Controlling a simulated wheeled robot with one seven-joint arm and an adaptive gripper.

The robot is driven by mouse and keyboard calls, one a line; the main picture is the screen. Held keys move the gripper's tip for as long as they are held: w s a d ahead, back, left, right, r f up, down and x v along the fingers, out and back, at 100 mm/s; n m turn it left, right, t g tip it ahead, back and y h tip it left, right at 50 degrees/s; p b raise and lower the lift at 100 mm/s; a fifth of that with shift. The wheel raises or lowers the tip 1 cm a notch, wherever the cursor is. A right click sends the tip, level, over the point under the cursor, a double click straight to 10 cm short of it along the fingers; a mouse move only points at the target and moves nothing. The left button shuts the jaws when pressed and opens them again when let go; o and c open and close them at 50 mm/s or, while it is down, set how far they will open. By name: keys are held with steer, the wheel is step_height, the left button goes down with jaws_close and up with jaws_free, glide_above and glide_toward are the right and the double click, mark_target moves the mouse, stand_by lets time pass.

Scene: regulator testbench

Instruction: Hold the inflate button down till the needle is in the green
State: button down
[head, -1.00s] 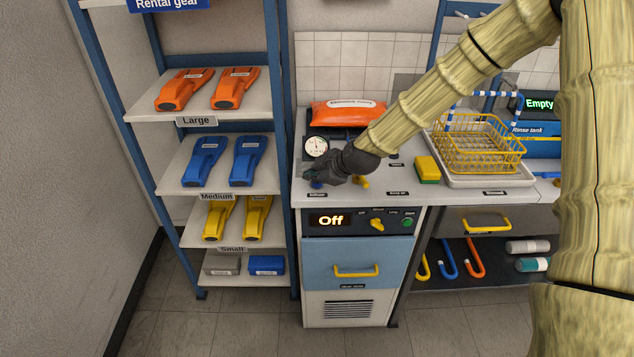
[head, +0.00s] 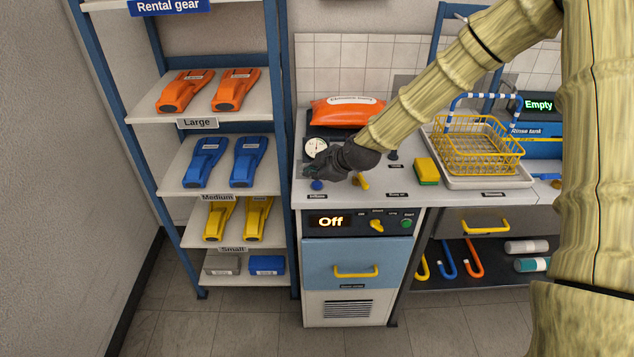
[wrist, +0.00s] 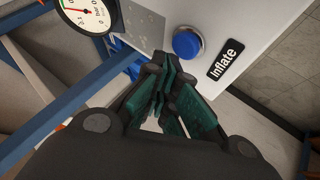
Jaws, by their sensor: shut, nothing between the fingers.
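The round blue inflate button (head: 317,185) is at the front left of the bench top, and it shows whole in the wrist view (wrist: 187,43) beside its black "Inflate" label (wrist: 225,60). My gripper (head: 310,172) is shut and empty, just behind and above the button in the head view. In the wrist view its teal-padded fingers (wrist: 170,72) end short of the button, with no contact visible. The white gauge (head: 314,145) is partly covered by my gripper in the head view. In the wrist view the gauge (wrist: 88,14) is cut off by the top edge; its red needle points left.
An orange pouch (head: 347,111) lies behind the gauge. A sponge (head: 426,171) and a yellow wire basket (head: 480,145) are further right. The front panel display (head: 331,221) reads "Off". A blue shelf post (head: 290,200) is close on the left.

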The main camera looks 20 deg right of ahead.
mark_target(314, 185)
steer(key=shift+r+p, duration=1.55)
steer(key=shift+r, duration=1)
